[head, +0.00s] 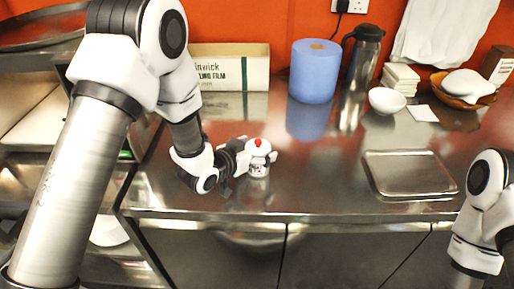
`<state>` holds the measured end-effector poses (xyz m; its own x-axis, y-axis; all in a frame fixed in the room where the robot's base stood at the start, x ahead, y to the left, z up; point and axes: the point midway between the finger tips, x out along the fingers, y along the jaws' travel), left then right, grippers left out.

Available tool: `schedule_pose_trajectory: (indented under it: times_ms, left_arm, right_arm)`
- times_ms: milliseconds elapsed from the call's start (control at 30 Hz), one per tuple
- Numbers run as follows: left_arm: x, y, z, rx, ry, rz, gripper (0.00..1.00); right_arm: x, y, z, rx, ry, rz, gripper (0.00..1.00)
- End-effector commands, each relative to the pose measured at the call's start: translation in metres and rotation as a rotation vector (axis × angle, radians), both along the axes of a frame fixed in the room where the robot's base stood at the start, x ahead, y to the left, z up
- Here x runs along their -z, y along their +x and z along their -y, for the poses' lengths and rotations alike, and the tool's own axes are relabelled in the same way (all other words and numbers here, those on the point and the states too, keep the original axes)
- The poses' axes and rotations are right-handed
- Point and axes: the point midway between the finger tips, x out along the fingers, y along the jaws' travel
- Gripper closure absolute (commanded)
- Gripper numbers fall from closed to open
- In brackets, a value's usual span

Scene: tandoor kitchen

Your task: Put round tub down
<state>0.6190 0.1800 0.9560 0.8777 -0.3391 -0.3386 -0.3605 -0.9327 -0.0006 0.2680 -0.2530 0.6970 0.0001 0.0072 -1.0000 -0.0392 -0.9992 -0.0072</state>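The round tub (258,148) is small and white with a red spot on top. It is near the front of the steel counter (330,185), left of the middle in the head view. My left gripper (257,160) reaches it from the left, with its fingers around the tub's sides, and looks shut on it. The fingers hide part of the tub. I cannot tell for sure whether its base touches the counter. My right arm shows at the lower right edge, but its gripper is outside the view.
A steel tray (408,174) lies to the right. Behind stand a film box (230,68), a blue paper roll (314,72), a steel flask (362,62), a white bowl (387,101) and a brown basket (460,92). The counter between the tub and the tray is clear.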

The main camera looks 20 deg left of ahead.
Motion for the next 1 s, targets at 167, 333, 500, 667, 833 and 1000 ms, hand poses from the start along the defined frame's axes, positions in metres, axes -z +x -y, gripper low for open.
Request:
schedule_pose_trajectory:
  times_ms: [167, 333, 500, 667, 833, 1000]
  left_arm:
    - [0.0, 0.0, 0.0, 0.0, 0.0, 0.0, 0.03]
    - [-0.005, 0.0, 0.0, 0.0, 0.0, 0.001, 0.03]
    - [-0.009, -0.022, -0.009, -0.002, -0.003, 0.0, 0.03]
    - [-0.024, -0.058, -0.024, -0.005, -0.006, 0.0, 0.03]
    - [-0.047, -0.09, -0.035, -0.001, -0.005, -0.005, 0.03]
    - [-0.049, -0.101, -0.039, 0.001, -0.003, -0.004, 0.03]
  right_arm:
    - [0.0, 0.0, 0.0, 0.0, 0.0, 0.0, 1.0]
    - [-0.004, 0.0, 0.0, 0.0, 0.0, 0.0, 1.0]
    - [0.005, 0.0, 0.0, 0.0, 0.0, 0.0, 1.0]
    - [0.014, 0.0, 0.0, 0.0, 0.0, 0.0, 1.0]
    - [-0.004, -0.001, 0.0, 0.0, 0.0, -0.001, 1.0]
    - [-0.033, 0.001, 0.0, 0.0, 0.0, 0.001, 1.0]
